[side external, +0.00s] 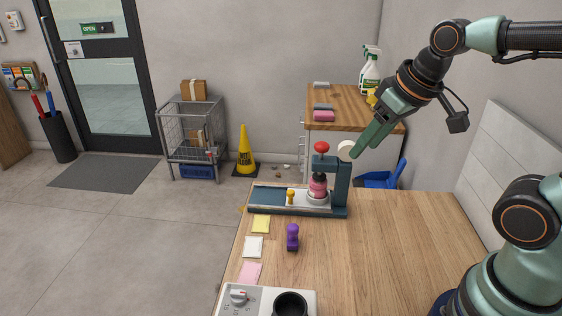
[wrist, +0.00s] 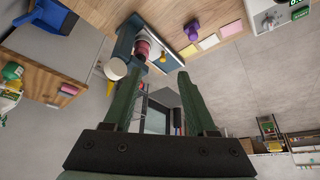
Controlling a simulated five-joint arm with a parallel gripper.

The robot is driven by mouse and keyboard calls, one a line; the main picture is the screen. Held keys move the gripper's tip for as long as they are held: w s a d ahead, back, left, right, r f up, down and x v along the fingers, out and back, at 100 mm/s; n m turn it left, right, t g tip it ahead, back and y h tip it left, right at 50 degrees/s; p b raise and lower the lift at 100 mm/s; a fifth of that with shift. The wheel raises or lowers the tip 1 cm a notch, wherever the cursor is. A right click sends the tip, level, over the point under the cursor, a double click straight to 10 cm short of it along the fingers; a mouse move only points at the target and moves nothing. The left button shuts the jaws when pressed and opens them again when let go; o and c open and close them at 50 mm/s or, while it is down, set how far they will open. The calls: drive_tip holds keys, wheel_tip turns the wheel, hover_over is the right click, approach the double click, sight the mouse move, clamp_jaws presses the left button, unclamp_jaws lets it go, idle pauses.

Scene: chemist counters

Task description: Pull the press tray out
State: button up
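The press (side external: 342,186) stands on the wooden counter, a dark teal frame with a red knob on top and a white round knob (side external: 346,150) at its side. Its pale tray (side external: 265,197) lies in the teal base and has a small yellow handle (side external: 290,197). A pink bottle (side external: 318,186) stands under the press head. My gripper (side external: 360,150) is above and right of the press, its fingertips close to the white knob; I cannot tell if they touch. In the wrist view my gripper (wrist: 160,82) has its fingers apart with nothing between them. The press (wrist: 126,42) shows beyond them.
A purple object (side external: 292,238) and several small cards (side external: 253,247) lie in front of the press. A hotplate with a dark pot (side external: 291,304) is at the front edge. The counter's right side (side external: 400,240) is clear. A side cabinet (side external: 345,105) with bottles stands behind.

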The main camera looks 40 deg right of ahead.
drive_tip(key=w+g, duration=0.2)
drive_tip(key=w, duration=0.3)
drive_tip(key=g, duration=0.3)
hover_over(291, 191)
wheel_tip(291, 191, down, 10)
drive_tip(key=r, duration=0.1)
wheel_tip(291, 191, down, 12)
drive_tip(key=shift+r, duration=0.1)
clamp_jaws()
drive_tip(key=shift+r, duration=0.1)
idle(0.9)
